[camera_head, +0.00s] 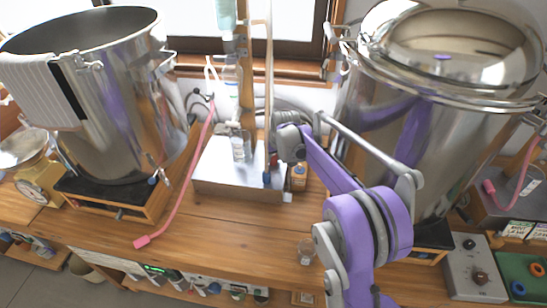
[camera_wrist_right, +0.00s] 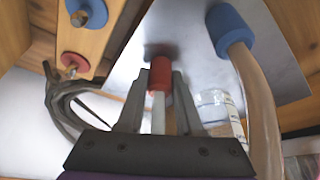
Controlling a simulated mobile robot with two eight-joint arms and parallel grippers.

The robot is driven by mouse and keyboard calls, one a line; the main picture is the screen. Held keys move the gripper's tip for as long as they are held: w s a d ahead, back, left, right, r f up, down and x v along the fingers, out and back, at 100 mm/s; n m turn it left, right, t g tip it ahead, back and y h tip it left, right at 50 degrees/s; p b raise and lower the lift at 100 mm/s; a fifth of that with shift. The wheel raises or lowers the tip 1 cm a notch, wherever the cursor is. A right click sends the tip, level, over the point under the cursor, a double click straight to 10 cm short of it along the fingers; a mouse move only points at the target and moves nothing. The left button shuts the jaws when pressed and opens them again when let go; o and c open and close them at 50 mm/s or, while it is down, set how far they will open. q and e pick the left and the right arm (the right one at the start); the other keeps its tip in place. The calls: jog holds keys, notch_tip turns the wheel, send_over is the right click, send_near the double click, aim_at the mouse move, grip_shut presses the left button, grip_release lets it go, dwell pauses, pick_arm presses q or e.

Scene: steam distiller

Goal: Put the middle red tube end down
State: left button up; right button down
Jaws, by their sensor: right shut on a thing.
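The red tube end (camera_wrist_right: 160,76) sits between the fingers of my right gripper (camera_wrist_right: 158,85) in the right wrist view, with its pale tube running back between them. The gripper is shut on it. The red end is close to a shiny metal surface (camera_wrist_right: 190,45) that shows its reflection; I cannot tell whether they touch. In the head view my right gripper (camera_head: 287,145) is over the right part of the metal box (camera_head: 235,183), and its fingertips are largely hidden by the wrist. My left gripper is not in view.
A blue tube end (camera_wrist_right: 230,25) on a clear hose is right of the gripper; it also shows in the head view (camera_head: 267,179). A small orange bottle (camera_head: 299,177) stands beside the box. Large steel pots (camera_head: 110,110) (camera_head: 425,140) flank it. A pink hose (camera_head: 190,185) lies left.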

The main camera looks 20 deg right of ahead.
jog(key=c, duration=0.6)
grip_release()
jog(key=shift+f, duration=0.1)
jog(key=shift+o, duration=0.2)
jog(key=shift+r, duration=0.3)
jog(key=v, duration=1.1)
jog(key=s+a, duration=0.3)
jog(key=s, duration=0.6)
jog(key=s+a, duration=0.3)
jog(key=s, duration=0.5)
jog(key=s+a+f, duration=0.1)
jog(key=s+f, duration=0.3)
jog(key=s, duration=0.4)
jog(key=s+a+f, duration=0.2)
jog(key=s+f, duration=0.3)
jog(key=s, duration=0.4)
jog(key=shift+s+a+t+p, duration=0.2)
jog(key=shift+s+t+p, duration=0.1)
jog(key=shift+t, duration=0.1)
